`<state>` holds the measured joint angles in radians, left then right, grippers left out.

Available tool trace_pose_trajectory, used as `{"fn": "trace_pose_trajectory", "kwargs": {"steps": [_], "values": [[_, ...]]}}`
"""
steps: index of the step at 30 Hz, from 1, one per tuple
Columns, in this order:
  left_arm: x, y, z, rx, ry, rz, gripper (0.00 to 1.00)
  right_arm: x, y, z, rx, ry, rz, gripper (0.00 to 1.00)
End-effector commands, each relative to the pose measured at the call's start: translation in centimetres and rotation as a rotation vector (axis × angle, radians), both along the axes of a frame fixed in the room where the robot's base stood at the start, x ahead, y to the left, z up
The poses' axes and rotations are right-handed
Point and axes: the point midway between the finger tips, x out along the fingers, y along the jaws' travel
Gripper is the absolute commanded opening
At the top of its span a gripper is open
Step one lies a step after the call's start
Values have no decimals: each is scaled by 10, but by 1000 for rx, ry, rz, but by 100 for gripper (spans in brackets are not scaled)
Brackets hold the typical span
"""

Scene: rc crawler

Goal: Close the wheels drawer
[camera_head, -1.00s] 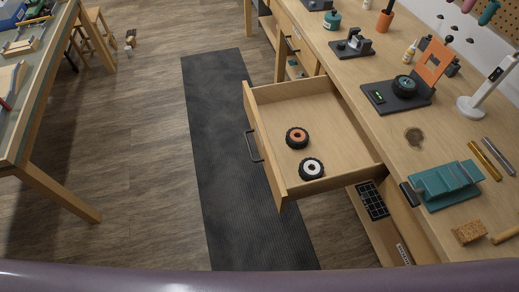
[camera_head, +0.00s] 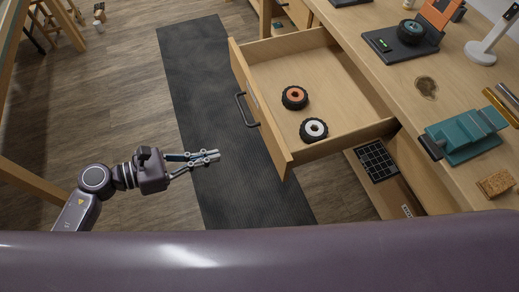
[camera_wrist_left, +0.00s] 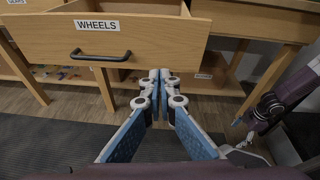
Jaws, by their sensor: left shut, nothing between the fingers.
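The wheels drawer (camera_head: 262,106) stands pulled out from the workbench in the head view, with a dark bar handle (camera_head: 246,109) on its front. Inside lie an orange-hubbed wheel (camera_head: 295,97) and a white-hubbed wheel (camera_head: 314,130). In the left wrist view the drawer front (camera_wrist_left: 150,40) bears a WHEELS label (camera_wrist_left: 97,25) above the handle (camera_wrist_left: 100,56). My left gripper (camera_head: 217,156) is shut and empty, left of the drawer front and apart from it in the head view. In the wrist view its fingertips (camera_wrist_left: 160,75) appear right of the handle.
The workbench top (camera_head: 400,85) holds a teal vise (camera_head: 466,135), a black stand (camera_head: 405,42) with a wheel and a cork block (camera_head: 495,184). A black floor mat (camera_head: 215,110) lies beside the drawer. A lower shelf (camera_head: 390,190) holds a black grid tray (camera_head: 376,161).

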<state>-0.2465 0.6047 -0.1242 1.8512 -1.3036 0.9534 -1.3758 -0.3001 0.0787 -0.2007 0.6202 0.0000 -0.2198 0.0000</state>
Motion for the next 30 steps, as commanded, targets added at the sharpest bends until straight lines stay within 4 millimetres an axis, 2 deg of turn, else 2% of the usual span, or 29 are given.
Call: {"fn": "trace_pose_trajectory", "kwargs": {"steps": [3, 8, 21, 25, 30], "values": [[-10, -5, 2, 58, -72, -70, 0, 0, 0, -2, -1, 0, 0, 80], [-7, -19, 0, 63, -81, -78, 0, 0, -1, 4, -1, 0, 0, 80], [20, -101, -24, 58, -77, -75, 0, 0, -3, 29, -3, 0, 0, 80], [26, -118, -24, 59, -76, -75, 0, 0, -3, 37, -3, 0, 0, 80], [30, -130, -26, 62, -76, -74, 0, 0, -3, 40, -3, 0, 0, 80]]}}
